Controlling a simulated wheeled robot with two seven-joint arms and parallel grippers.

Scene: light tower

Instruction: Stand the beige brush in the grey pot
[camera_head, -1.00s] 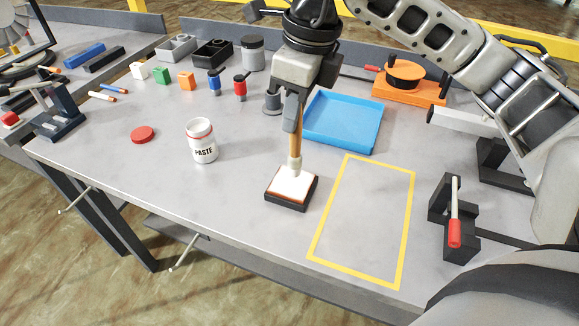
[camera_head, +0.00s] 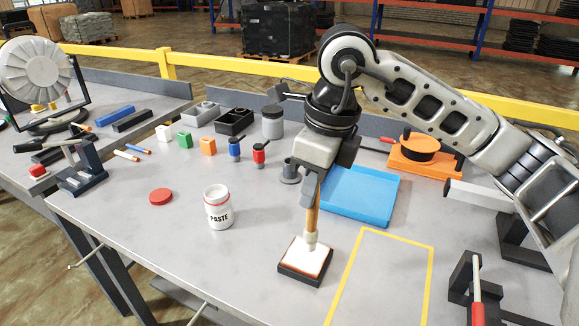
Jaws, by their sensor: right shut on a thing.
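My right gripper (camera_head: 311,199) is shut on the upright wooden handle of the beige brush (camera_head: 312,226). The brush's beige head points down onto a white pad in a small dark tray (camera_head: 289,278); whether it touches the pad or is just above it I cannot tell. My left gripper is not in view.
A blue tray (camera_head: 362,196) lies just right of the gripper. A white paste jar (camera_head: 218,207) and a red lid (camera_head: 160,197) are to the left. A larger grey jar (camera_head: 272,122) stands behind. The yellow-outlined area (camera_head: 385,285) is empty.

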